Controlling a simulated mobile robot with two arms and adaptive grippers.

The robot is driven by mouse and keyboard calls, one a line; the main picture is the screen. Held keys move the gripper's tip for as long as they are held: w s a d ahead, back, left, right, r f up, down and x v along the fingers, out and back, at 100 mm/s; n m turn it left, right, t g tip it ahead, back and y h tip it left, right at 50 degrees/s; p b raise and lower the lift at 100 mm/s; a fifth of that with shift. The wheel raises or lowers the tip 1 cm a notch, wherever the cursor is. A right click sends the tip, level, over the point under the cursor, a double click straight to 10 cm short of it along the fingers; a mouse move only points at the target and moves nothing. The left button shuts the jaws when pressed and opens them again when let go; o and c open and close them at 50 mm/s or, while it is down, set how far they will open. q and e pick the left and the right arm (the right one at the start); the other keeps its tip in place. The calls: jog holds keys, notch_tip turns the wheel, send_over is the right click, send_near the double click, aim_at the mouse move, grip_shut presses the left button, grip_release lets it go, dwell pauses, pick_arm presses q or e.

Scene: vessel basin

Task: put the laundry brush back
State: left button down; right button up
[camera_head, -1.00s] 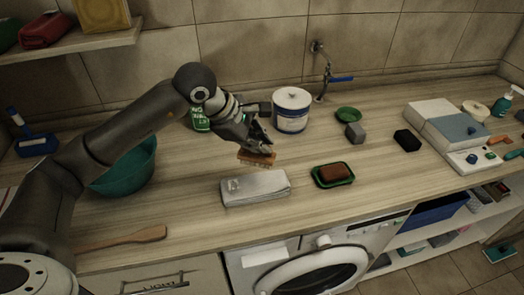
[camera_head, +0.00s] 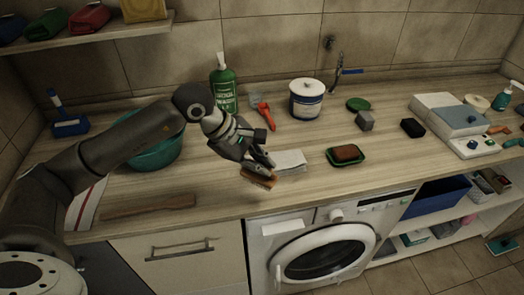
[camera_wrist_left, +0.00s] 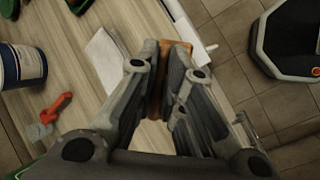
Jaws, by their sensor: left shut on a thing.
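The laundry brush (camera_head: 259,180) has a brown wooden back and is held just above the front part of the counter, near its front edge. My left gripper (camera_head: 260,168) is shut on it. In the left wrist view the brush (camera_wrist_left: 185,50) shows as an orange-brown strip between the fingers, mostly hidden by them. My right gripper is not in view.
A green dish (camera_head: 333,160) with a brown block (camera_head: 345,152) is to the right. A teal basin (camera_head: 150,158) and a wooden paddle (camera_head: 150,206) are left; a white tub (camera_head: 306,100) and green bottle (camera_head: 222,88) stand behind.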

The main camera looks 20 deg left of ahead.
pick_arm(q)
jog(key=s+d+f+m+g, duration=0.2)
jog(key=s+f+m+g, duration=0.5)
jog(key=s+f+m, duration=0.7)
jog(key=s+f, duration=0.1)
jog(key=s, duration=0.2)
jog(key=shift+f+m+g, duration=0.3)
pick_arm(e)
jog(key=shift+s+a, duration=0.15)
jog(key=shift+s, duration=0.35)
